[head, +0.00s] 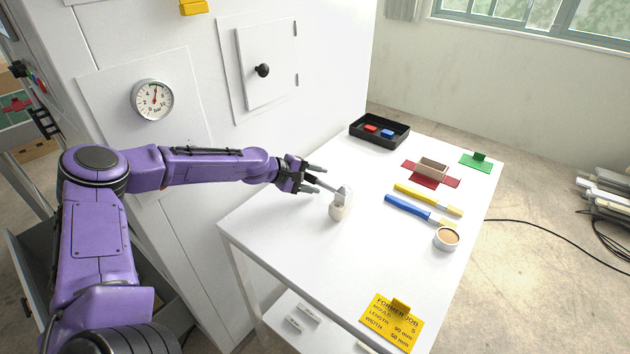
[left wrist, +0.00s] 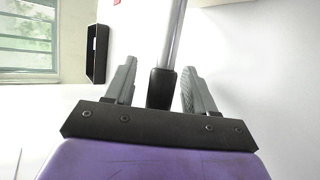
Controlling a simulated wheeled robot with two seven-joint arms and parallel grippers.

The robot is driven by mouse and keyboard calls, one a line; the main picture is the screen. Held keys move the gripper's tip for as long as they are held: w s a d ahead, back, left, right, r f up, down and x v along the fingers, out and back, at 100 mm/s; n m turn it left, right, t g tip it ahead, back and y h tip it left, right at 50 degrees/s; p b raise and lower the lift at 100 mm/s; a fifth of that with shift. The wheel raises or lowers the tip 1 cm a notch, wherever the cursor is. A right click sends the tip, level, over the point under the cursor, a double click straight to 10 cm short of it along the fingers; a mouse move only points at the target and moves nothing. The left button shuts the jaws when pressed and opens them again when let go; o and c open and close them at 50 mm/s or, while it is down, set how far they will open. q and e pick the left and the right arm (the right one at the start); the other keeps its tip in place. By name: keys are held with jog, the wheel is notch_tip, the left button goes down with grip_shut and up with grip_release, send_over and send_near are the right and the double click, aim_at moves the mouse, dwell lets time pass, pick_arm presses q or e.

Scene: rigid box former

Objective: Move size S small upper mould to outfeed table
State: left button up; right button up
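My left gripper (head: 318,180) is over the white table, its fingers spread apart. In the left wrist view my left gripper (left wrist: 160,85) shows a grey rod (left wrist: 173,35) with a black end between the fingers, with a gap at the left finger; contact at the right finger is unclear. In the head view a small off-white piece (head: 340,207) stands on the table just beyond the fingertips, where the rod ends; whether they are joined is unclear. Pale labelled blocks (head: 293,323) lie on the shelf below. I cannot tell which thing is the size S upper mould. My right gripper is out of view.
The white table (head: 290,235) holds a black tray (head: 360,139) with red and blue pieces, a box (head: 432,165) on a red sheet, a green sign (head: 478,162), blue (head: 410,207) and yellow (head: 420,196) brushes, a cup (head: 446,239) and a yellow job card (head: 392,325). Its front left is clear.

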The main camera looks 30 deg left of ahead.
pick_arm(q)
jog(key=shift+s+r, duration=0.2)
jog(key=shift+s, duration=0.05)
jog(key=shift+s+a+r, duration=0.25)
jog(key=shift+a+r, duration=0.05)
jog(key=p+v, duration=0.3)
jog(key=v, duration=0.2)
jog(key=shift+s+r, duration=0.15)
jog(key=shift+r, duration=0.15)
jog(key=shift+s+a+r, duration=0.1)
jog(key=shift+s+a, duration=0.1)
jog(key=shift+s, duration=0.15)
jog(key=shift+a, duration=0.1)
jog(key=shift+s, duration=0.1)
